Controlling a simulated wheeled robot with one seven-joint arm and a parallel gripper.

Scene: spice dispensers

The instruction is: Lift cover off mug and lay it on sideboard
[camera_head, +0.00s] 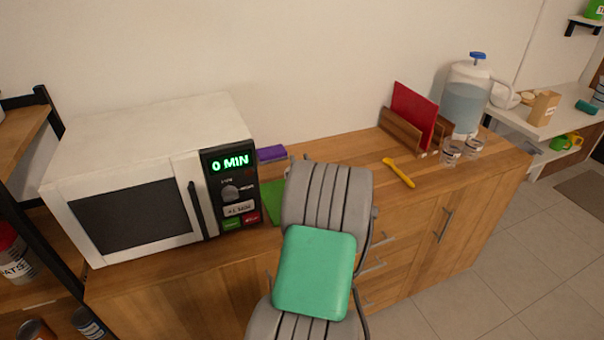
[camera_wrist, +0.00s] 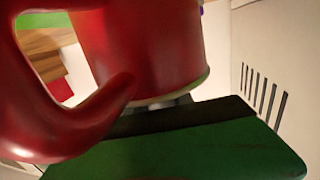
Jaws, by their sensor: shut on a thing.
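In the wrist view the red mug (camera_wrist: 140,45) fills the upper middle, with its large red handle (camera_wrist: 50,125) close to the camera at left. The view looks turned over, with the mug below my gripper. A thin pale edge, seemingly the cover (camera_wrist: 188,93), runs along the mug's rim with no clear gap. My gripper (camera_wrist: 168,103) is shut on a small pale knob at the cover's middle; the fingers are mostly hidden. In the head view my arm hides the mug, cover and gripper. The wooden sideboard (camera_head: 355,172) stands along the wall.
The white microwave (camera_head: 150,130) takes up the sideboard's left end. A green board (camera_head: 275,200) and purple block (camera_head: 271,154) lie beside it. A yellow utensil (camera_head: 398,172), red-board rack (camera_head: 402,135), glasses (camera_head: 452,152) and water dispenser (camera_head: 465,98) are to the right. Bare wood lies between.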

